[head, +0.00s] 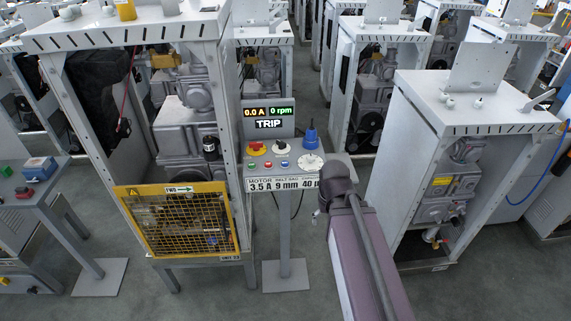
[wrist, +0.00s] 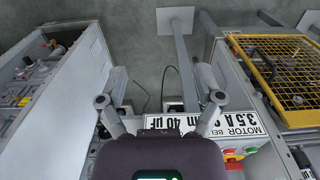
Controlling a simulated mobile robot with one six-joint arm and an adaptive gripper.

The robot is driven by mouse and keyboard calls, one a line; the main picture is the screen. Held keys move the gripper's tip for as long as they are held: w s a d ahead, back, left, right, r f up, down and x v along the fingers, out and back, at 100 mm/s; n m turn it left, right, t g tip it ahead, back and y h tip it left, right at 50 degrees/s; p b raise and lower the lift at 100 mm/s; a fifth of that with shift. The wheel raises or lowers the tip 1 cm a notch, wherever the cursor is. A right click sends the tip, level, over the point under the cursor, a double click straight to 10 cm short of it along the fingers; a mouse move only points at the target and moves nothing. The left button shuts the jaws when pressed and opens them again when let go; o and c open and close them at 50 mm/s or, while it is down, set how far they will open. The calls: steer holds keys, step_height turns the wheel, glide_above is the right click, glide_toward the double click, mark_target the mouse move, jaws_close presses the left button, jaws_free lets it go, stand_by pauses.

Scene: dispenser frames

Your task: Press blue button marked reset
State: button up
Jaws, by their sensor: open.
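The control panel (head: 262,175) stands in the middle of the head view under a display (head: 268,118) reading "TRIP", "0.0 A" and "0 rpm". A small blue button (head: 284,163) sits in its front row, right of a red button (head: 268,164) and a green button (head: 253,165). Its marking is too small to read. My arm reaches to the panel's right end in the head view. My gripper (wrist: 160,101) is open and empty in the wrist view, its fingers apart near the panel's front label (wrist: 215,125). The blue button does not show there; my gripper body covers that part.
A yellow mesh guard (head: 180,219) stands left; a white-framed cabinet (head: 392,160) stands right.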

jaws_close()
stand_by(1.4)
